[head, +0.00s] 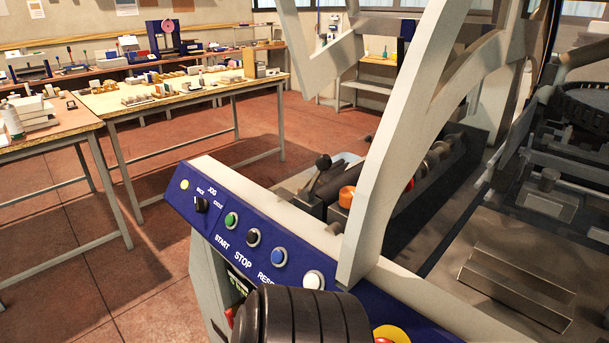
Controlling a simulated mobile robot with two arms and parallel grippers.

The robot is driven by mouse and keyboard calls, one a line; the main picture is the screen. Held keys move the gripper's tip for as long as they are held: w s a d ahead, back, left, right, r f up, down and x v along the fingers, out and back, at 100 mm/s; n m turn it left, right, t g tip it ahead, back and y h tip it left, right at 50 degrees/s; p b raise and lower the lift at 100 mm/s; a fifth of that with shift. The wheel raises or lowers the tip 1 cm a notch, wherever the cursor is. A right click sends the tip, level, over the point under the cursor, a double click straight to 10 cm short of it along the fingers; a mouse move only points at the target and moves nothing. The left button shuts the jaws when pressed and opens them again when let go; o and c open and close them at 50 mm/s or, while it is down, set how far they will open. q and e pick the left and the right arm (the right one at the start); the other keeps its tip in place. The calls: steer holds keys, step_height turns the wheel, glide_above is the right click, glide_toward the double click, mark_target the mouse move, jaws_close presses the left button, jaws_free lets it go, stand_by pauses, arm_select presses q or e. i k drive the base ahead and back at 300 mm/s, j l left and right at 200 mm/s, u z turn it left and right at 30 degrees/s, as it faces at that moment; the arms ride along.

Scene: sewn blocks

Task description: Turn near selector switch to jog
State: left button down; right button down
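The selector switch (201,204) is a small black knob at the far left end of the blue control panel (189,215). The words BACK, JOG and CYCLE are printed around it, with JOG between the other two. The knob is too small for me to tell which word it points at. Nothing touches it. Neither of my grippers can be made out in the head view.
Green (231,220), black (253,237), blue (278,257) and white (313,281) buttons run along the panel. A black ribbed cylinder covers its lower part, beside a yellow-ringed control (391,334). A pale frame (400,130) rises behind. Floor left of the panel is clear.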

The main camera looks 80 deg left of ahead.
mark_target(202, 204)
steer(key=u, duration=2.9)
